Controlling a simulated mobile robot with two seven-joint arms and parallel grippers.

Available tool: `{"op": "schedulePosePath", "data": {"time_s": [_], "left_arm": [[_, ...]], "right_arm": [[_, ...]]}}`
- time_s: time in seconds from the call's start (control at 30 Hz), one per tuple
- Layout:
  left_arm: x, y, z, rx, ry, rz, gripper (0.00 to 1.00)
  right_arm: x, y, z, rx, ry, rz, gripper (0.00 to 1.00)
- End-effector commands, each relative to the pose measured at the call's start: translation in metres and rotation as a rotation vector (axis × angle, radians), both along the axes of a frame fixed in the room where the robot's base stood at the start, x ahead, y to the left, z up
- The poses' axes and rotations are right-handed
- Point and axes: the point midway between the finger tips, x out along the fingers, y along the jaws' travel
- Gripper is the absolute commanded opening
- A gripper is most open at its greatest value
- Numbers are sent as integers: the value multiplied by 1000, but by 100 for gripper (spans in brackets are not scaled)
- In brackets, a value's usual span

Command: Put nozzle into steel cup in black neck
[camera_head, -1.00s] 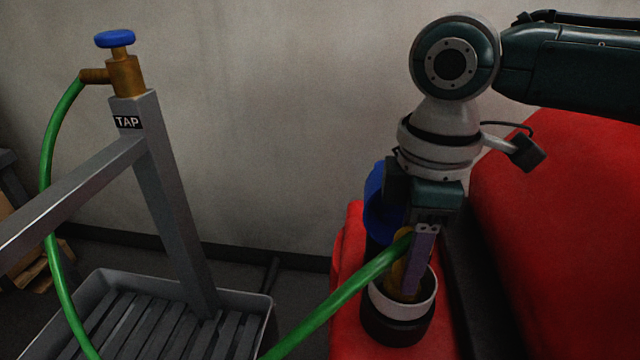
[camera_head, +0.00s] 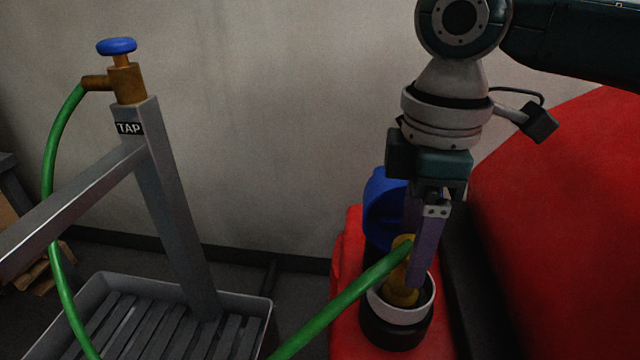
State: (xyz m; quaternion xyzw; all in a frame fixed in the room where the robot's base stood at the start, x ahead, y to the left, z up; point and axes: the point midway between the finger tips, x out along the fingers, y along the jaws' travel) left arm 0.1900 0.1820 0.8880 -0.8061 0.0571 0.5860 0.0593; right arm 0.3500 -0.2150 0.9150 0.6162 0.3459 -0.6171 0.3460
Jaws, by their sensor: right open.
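The brass-coloured nozzle (camera_head: 402,291) is on the end of the green hose (camera_head: 340,299). Its lower end is inside the pale steel cup (camera_head: 428,304), whose rim shows around it; how deep it sits is hidden. The cup is set in the round black neck (camera_head: 395,332) on the red body. My right gripper (camera_head: 409,272) comes down from above with its purple fingers open at the nozzle. One finger is in front and to the right; the other is partly hidden behind. Whether either finger touches the nozzle I cannot tell. My left gripper is out of view.
A blue round lid (camera_head: 381,215) stands up behind the neck. The red housing (camera_head: 570,240) rises close on the right, with a black strip beside it. At left are the grey tap post (camera_head: 172,210) with its blue-handled tap (camera_head: 117,47) and a slatted basin (camera_head: 262,318).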

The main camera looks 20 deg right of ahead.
Motion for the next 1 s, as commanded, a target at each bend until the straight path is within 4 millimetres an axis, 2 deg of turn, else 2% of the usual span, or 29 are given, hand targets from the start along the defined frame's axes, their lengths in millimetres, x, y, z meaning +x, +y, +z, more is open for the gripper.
{"op": "schedulePosePath", "data": {"time_s": [0.03, 0.2, 0.4, 1.0], "left_arm": [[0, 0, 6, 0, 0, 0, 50], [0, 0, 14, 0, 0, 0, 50], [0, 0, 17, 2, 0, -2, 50], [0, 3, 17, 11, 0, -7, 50]], "right_arm": [[1, 0, 17, 0, -4, 1, 78], [1, 0, 53, 1, -4, 1, 78], [1, 0, 78, 0, -1, -1, 78], [0, 0, 83, 1, 1, -1, 78]]}}
